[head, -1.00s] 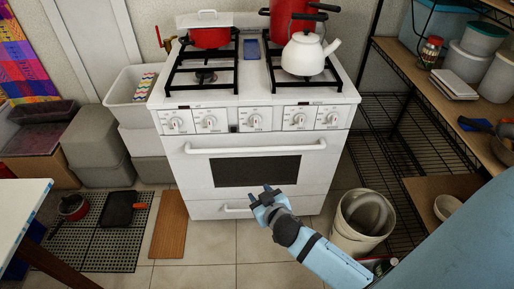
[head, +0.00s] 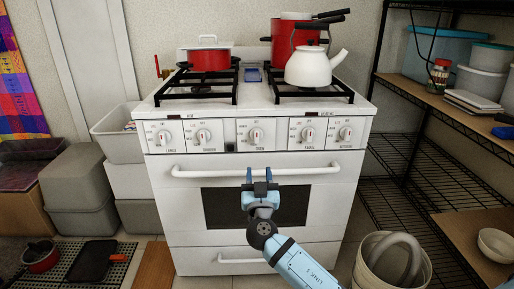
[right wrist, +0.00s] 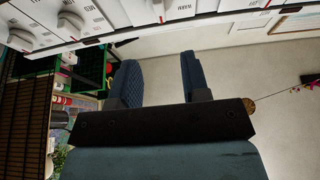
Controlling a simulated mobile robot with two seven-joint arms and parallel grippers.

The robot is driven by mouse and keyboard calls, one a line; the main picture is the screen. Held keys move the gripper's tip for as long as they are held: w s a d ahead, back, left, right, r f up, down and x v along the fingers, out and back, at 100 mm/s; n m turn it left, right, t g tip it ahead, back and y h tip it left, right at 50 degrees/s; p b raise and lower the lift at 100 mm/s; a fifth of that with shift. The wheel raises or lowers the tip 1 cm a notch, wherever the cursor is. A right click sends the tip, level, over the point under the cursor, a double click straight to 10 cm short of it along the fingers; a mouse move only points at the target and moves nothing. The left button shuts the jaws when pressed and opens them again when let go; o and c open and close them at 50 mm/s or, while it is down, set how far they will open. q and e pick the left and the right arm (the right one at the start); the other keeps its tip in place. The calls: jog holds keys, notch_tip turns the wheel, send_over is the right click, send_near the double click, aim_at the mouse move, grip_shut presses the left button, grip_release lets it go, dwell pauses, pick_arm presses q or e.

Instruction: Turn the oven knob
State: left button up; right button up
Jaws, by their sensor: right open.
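The white oven (head: 160,205) stands ahead of me with a row of several white knobs on its front panel. The middle knob (head: 255,135) sits at the centre of the panel. Other knobs are at the left (head: 164,137) and right (head: 345,133). My right gripper (head: 260,174) is open and empty, in front of the oven door, below the middle knob and near the door handle (head: 200,172). I cannot tell whether it touches the handle. In the right wrist view its two blue fingers (right wrist: 165,85) are apart, with the knob panel along the top. My left gripper is not in view.
A white kettle (head: 312,67) and red pots (head: 208,60) stand on the stove top. A bin (head: 372,265) is at the lower right, beside a black wire shelf (head: 440,105). Grey crates (head: 75,185) are stacked on the left.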

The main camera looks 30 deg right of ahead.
aim_at(257, 138)
jog(key=x, duration=1.2)
jog(key=shift+w+d, duration=0.15)
jog(key=shift+w, duration=0.05)
grip_shut()
